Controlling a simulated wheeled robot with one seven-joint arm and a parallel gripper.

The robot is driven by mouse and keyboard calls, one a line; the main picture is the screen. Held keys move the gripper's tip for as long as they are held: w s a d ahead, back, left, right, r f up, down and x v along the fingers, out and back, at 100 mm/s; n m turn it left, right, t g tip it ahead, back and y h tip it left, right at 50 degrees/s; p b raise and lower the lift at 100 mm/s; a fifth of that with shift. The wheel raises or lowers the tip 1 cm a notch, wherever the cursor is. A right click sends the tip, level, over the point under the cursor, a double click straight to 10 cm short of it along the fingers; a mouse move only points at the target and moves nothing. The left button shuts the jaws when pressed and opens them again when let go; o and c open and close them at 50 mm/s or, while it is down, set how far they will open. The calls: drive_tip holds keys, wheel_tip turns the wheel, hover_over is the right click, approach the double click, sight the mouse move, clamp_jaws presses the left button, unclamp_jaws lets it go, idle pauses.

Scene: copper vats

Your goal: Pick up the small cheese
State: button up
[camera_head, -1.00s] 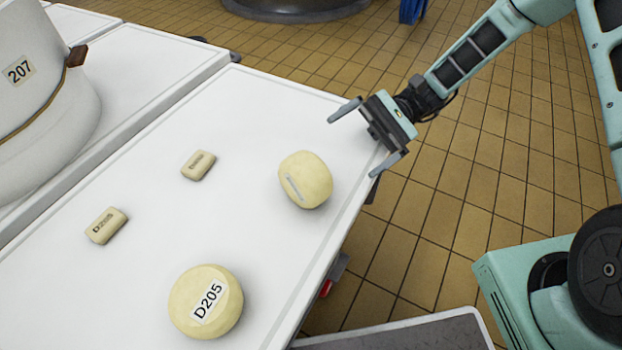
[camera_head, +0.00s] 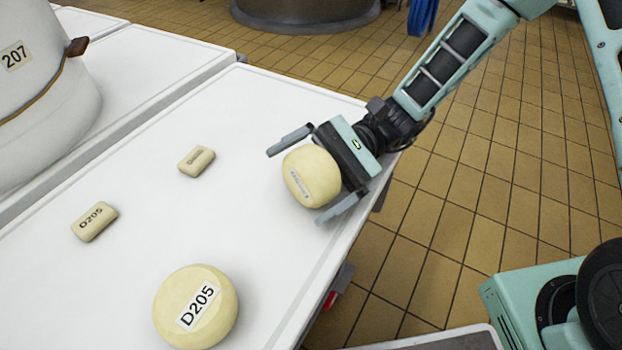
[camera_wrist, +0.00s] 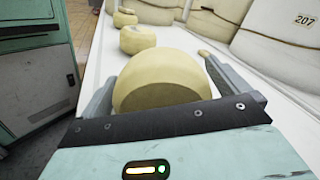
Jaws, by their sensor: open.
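A pale yellow round cheese (camera_head: 303,185) with a small label sits near the right edge of the white table (camera_head: 250,110). My gripper (camera_head: 296,186) is open, with one finger on either side of this cheese and the palm close to it. In the wrist view the cheese (camera_wrist: 162,78) fills the space between the fingers. I cannot tell whether a finger touches it. A second round cheese (camera_head: 197,306), labelled D205, stands apart at the front of the table and looks somewhat larger in the head view.
Two small pale blocks lie to the left, one labelled D205 (camera_head: 94,222) and one farther back (camera_head: 197,160). A large white wrapped vat-shaped bundle (camera_head: 45,110) marked 207 stands at the far left. The wrist view shows another round cheese (camera_wrist: 124,17) farther off.

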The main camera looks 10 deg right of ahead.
drive_tip(key=shift+s+a, duration=0.1)
drive_tip(key=shift+c, duration=0.3)
drive_tip(key=c, duration=1.2)
wheel_tip(320, 180, up, 10)
drive_tip(key=p, duration=0.5)
drive_tip(key=shift+r, duration=0.1)
